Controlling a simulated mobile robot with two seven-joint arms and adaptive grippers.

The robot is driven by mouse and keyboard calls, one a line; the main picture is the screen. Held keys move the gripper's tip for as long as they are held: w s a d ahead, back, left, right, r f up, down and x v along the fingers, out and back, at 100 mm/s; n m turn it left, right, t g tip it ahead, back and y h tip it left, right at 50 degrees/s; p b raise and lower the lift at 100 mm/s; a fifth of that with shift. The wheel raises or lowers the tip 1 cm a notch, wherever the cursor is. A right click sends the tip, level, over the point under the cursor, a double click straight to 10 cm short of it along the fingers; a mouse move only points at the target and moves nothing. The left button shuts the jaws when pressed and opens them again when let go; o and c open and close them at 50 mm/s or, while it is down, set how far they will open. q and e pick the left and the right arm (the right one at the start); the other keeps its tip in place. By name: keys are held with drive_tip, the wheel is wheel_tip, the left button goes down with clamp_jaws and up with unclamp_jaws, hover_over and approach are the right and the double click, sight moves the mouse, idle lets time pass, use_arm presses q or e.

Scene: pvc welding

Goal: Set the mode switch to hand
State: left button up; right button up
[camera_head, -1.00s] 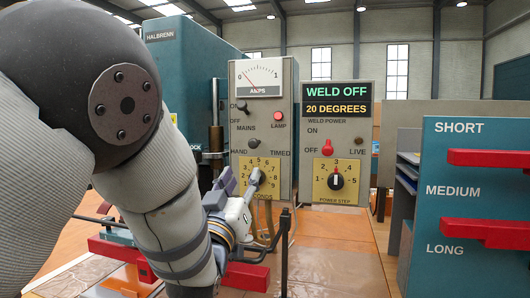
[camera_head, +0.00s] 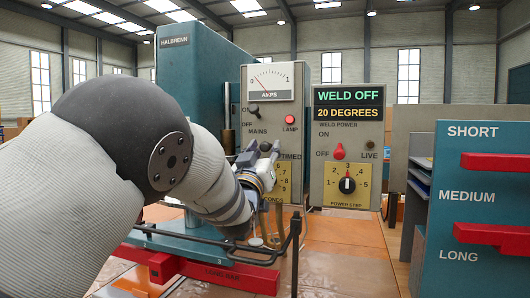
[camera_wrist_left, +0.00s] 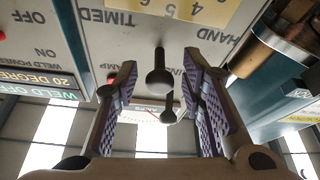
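The mode switch (camera_head: 265,146) is a small dark ball-ended lever on the grey welder panel, between the HAND and TIMED labels. In the upside-down left wrist view its dark knob (camera_wrist_left: 158,76) lies between the finger pads, with space on both sides. Which way the lever leans I cannot tell. My left gripper (camera_head: 261,156) is in front of the panel, its purple-padded fingers on either side of the switch. It is open and holds nothing; the fingers also show in the left wrist view (camera_wrist_left: 160,68). The HAND label is hidden by the gripper in the head view. My right gripper is out of view.
The mains switch (camera_head: 253,109) and lit lamp (camera_head: 290,119) are above the mode switch. The seconds dial (camera_head: 282,181) is just below it, partly covered. The weld power panel (camera_head: 346,145) stands to the right. A thin black post (camera_head: 295,235) rises in front.

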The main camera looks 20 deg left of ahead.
use_arm(q)
clamp_jaws()
drive_tip(key=shift+s+a+r+m+h, duration=0.1)
drive_tip(key=shift+a+r+m+h, duration=0.15)
drive_tip(key=shift+h, duration=0.35)
drive_tip(key=shift+a+m+h+p, duration=0.25)
drive_tip(key=shift+m+h+p, duration=0.15)
drive_tip(key=shift+h, duration=0.6)
drive_tip(key=m+h, duration=0.2)
drive_tip(key=h, duration=0.1)
drive_tip(key=a+m+g+h, duration=0.1)
drive_tip(key=shift+w+a+f+h, duration=0.1)
drive_tip(key=shift+w+f+h, duration=0.25)
drive_tip(key=shift+w+h, duration=0.05)
drive_tip(key=shift+m+g+h+b, duration=0.3)
drive_tip(key=shift+m+g+h, duration=0.1)
drive_tip(key=shift+h, duration=0.4)
drive_tip(key=shift+o, duration=1.1)
unclamp_jaws()
